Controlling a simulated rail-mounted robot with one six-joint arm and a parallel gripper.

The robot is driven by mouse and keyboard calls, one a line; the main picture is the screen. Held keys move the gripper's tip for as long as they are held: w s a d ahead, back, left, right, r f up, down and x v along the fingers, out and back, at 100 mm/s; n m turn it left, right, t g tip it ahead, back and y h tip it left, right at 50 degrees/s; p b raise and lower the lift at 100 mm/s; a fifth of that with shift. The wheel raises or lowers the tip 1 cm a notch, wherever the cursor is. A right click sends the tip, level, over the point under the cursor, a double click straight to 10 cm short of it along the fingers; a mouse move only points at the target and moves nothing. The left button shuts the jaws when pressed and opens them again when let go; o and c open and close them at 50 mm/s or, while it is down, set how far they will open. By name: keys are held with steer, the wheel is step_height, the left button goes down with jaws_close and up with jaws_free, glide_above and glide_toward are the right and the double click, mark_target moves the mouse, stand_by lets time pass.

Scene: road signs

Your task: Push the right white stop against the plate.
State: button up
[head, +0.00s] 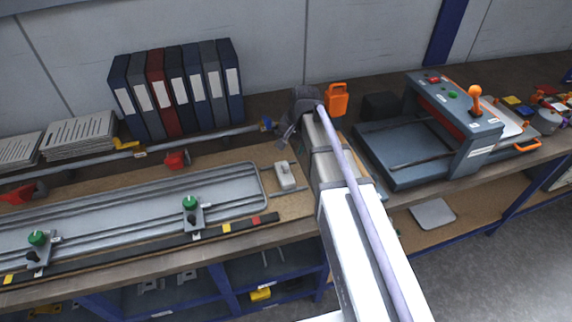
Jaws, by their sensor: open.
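The right white stop (286,176) is a small pale block on the brown bench board, at the right end of the plate. The plate (235,183) is a long grey metal sheet with raised rails and rounded corners, lying flat. A narrow gap seems to show between the stop and the plate's right edge. My gripper (286,135) is dark and hangs at the end of my arm, behind and above the stop, apart from it. It is open and looks empty; its fingers are small and partly hidden by the wrist.
Two green-knobbed clamps (191,215) stand along the plate's front edge. Binders (178,88) stand at the back. An orange object (337,98) and a grey press (430,130) are to the right of my gripper.

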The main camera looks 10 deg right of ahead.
mark_target(286, 163)
steer(key=b+x, duration=0.8)
steer(key=x, duration=0.2)
steer(key=shift+a+b, duration=0.1)
steer(key=shift+b, duration=0.3)
steer(key=shift+r, duration=0.15)
steer(key=shift+c, duration=0.2)
jaws_close()
